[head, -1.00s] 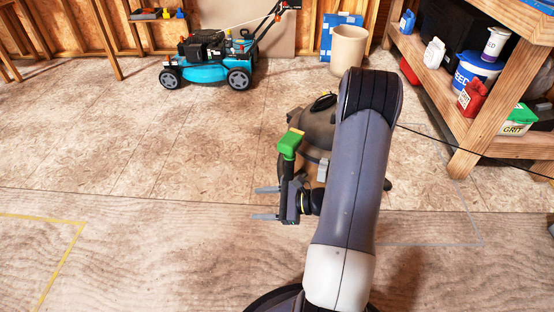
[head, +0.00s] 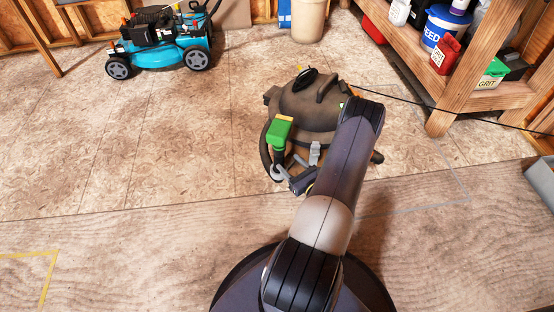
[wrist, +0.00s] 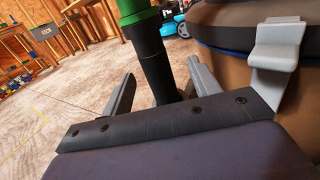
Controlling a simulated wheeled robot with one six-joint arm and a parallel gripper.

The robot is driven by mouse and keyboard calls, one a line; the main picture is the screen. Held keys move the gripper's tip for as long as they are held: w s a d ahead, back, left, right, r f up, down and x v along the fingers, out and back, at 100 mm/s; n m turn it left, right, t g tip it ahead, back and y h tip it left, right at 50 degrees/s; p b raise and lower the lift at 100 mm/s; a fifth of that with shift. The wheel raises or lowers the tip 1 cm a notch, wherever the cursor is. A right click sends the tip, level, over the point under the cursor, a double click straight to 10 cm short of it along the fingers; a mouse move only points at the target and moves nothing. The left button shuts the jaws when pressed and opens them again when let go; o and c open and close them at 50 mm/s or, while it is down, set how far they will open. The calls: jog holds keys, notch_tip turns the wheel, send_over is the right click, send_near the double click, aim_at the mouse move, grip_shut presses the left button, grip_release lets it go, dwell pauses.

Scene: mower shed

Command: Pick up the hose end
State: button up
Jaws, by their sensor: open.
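The hose end is a green cuff (head: 279,132) on a dark hose, upright at the front of the brown shop vacuum (head: 308,104). In the wrist view, the green cuff (wrist: 137,10) is at the top and its black tube (wrist: 152,62) runs down between my fingers. My gripper (wrist: 161,72) is open, with one grey finger to each side of the tube. In the head view my gripper (head: 285,170) is low, just below the green cuff. I cannot tell whether a finger touches the tube. The tube's lower part is hidden behind the gripper body.
The vacuum body, with a grey latch (wrist: 275,52), stands close to my right finger. A wooden shelf (head: 458,100) with containers stands at right. A blue mower (head: 160,45) stands at back left. A thin dark cord (head: 440,107) runs right. The floor at left is clear.

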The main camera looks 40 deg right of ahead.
aim_at(276, 154)
jog(key=w, duration=0.2)
jog(key=w+b, duration=0.1)
jog(key=w, duration=0.2)
jog(key=w+f+b, duration=0.1)
jog(key=w, duration=0.1)
jog(key=shift+w+a, duration=0.25)
jog(key=shift+w+r, duration=0.1)
jog(key=shift+w, duration=0.15)
grip_shut()
jog(key=shift+r, duration=0.1)
